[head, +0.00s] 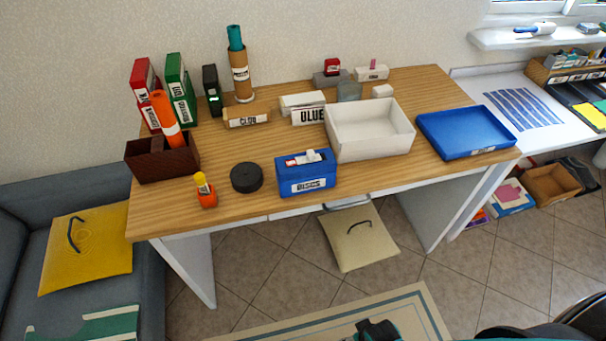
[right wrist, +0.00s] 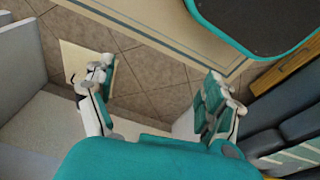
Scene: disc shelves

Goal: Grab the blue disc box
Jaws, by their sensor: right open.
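The blue disc box (head: 308,188) stands upright at the front edge of the wooden table, near its middle. It has a white label on its front, and white and red items show in its open top. My right gripper (right wrist: 155,95) shows in the right wrist view, its two teal and white fingers wide apart with nothing between them. It is over floor and a pale cushion, and the box is not in that view. A dark piece of my own body shows at the bottom of the head view. My left gripper is not in view.
A black round disc (head: 246,177) lies left of the box, and a white bin (head: 372,150) stands close behind its right side. A blue tray (head: 466,148) is farther right. An orange-yellow bottle (head: 205,192) and a brown box (head: 178,164) are left. Floor before the table is mostly clear.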

